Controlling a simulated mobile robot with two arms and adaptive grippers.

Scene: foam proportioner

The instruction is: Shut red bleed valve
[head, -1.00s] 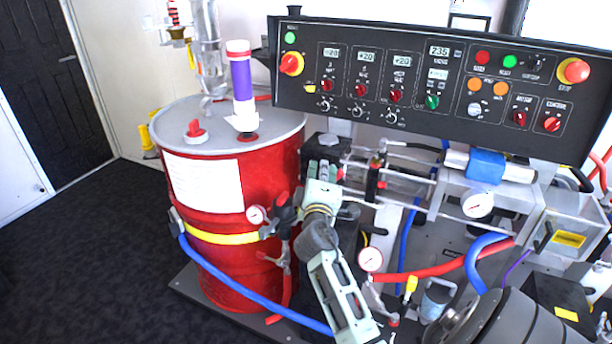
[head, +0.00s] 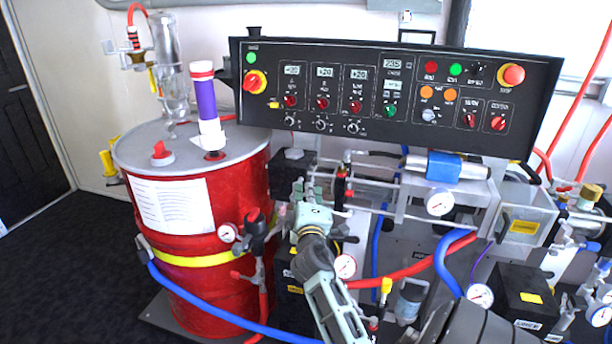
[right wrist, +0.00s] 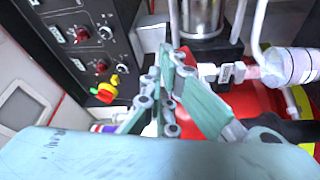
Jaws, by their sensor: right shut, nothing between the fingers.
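My right gripper (head: 306,190) reaches up from the bottom in the head view, in front of the piping below the control panel. It is shut and empty; in the right wrist view its pale green fingers (right wrist: 168,80) are together. A small valve with a red lever (head: 238,275) stands at the red drum's right side, left of and below the gripper. A red upright fitting (head: 341,188) stands just right of the gripper, apart from it as far as I can tell. I cannot tell which red part is the bleed valve. My left gripper is out of view.
The red drum (head: 245,185) stands left of the gripper, a blue hose across its front. The black control panel (head: 390,60) overhangs the piping. A gauge (head: 345,266) and a red hose (head: 415,268) lie right of my forearm. The dark floor (head: 70,270) at left is clear.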

